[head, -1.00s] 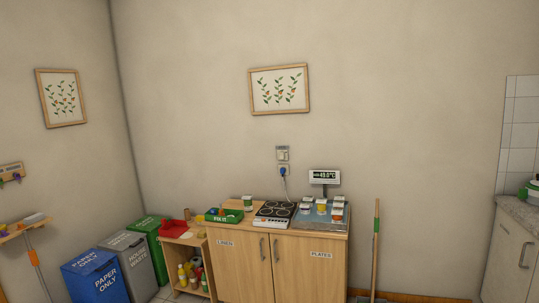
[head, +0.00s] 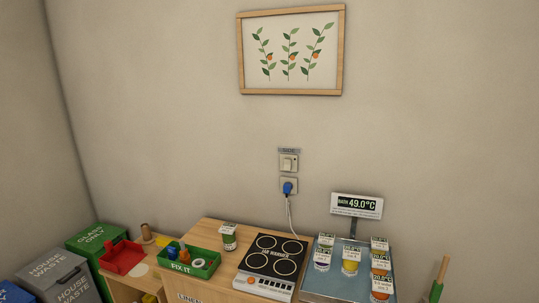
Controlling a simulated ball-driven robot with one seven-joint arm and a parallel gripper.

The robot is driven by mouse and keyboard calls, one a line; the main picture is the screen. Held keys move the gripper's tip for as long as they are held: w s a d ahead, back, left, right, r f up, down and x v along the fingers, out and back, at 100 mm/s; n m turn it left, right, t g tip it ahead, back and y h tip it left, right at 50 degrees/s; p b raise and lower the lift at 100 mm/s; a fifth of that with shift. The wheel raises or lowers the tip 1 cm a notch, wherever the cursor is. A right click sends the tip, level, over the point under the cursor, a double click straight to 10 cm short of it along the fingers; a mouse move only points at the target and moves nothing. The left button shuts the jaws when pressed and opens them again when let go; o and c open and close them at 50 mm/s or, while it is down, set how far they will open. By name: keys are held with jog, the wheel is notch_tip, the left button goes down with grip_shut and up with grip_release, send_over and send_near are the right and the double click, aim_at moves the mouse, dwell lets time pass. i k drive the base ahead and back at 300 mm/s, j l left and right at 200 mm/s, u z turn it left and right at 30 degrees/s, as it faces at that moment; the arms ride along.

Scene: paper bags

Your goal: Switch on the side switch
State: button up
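A light switch (head: 288,162) sits on the wall under a small label, above a socket (head: 289,186) with a blue plug in it. A white cord runs from the plug down behind the counter. A black jar warmer with several round plates (head: 272,256) stands on the wooden cabinet below. Several labelled jars stand on a blue-grey bath (head: 334,284) at its right. A display (head: 357,206) above the bath reads 49.0°C. My gripper is not in view. I cannot tell which way the switch is set.
A green FIX IT tray (head: 188,262) and a small labelled jar (head: 229,237) are left of the warmer. A red tray (head: 123,257) and bins (head: 90,240) are further left. A broom handle (head: 438,280) stands at the right. The wall around the switch is clear.

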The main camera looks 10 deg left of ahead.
aim_at(287, 162)
jog(key=i+u, duration=0.1)
jog(key=i, duration=0.4)
jog(key=i+j+u, duration=0.25)
jog(key=i, duration=0.9)
jog(key=i+l+u, duration=0.1)
jog(key=i+u, duration=0.2)
jog(key=i, duration=0.85)
